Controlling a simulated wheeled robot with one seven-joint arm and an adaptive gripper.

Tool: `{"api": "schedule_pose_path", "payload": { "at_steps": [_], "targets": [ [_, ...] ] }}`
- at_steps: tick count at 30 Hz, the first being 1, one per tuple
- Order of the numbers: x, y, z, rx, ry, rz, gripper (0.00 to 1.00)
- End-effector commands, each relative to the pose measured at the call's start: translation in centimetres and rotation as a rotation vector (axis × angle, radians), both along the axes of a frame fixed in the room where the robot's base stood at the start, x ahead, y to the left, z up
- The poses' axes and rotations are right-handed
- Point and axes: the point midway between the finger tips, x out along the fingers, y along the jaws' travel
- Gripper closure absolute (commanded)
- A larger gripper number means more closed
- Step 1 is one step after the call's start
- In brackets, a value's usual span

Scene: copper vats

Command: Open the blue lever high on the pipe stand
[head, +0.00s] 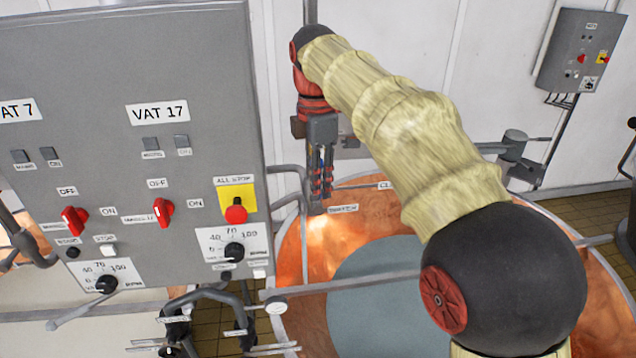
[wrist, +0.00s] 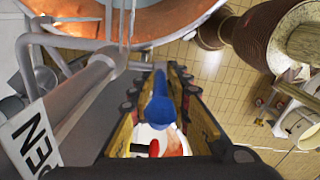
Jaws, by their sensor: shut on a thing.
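The blue lever (wrist: 160,108) shows in the wrist view as a blue rounded handle between my two fingers. My gripper (wrist: 161,82) is shut on it. In the wrist view a grey pipe (wrist: 88,92) runs beside my left finger, with a white label (wrist: 30,140) in black letters, partly cut off.
The grey control panel (head: 130,130) with red switches stands close left of my gripper. The open copper vat (head: 300,250) lies below, crossed by a pipe rail (head: 350,284). A small grey wall box (head: 580,50) hangs at the back right. Tiled floor (wrist: 200,62) shows beneath.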

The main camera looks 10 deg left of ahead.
Motion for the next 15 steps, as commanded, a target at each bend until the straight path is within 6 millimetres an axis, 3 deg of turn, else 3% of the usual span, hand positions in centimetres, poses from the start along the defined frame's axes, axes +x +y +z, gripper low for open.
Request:
{"api": "schedule_pose_path", "payload": {
  "at_steps": [3, 4, 10, 15],
  "targets": [
    [0.02, 0.03, -0.06, -0.001, 0.000, 0.001, 1.00],
    [0.02, 0.03, -0.06, -0.001, 0.000, 0.001, 0.81],
    [0.01, 0.03, -0.06, 0.000, 0.001, 0.001, 0.70],
    [0.00, 0.01, -0.05, 0.000, 0.001, 0.000, 0.69]
  ]
}}
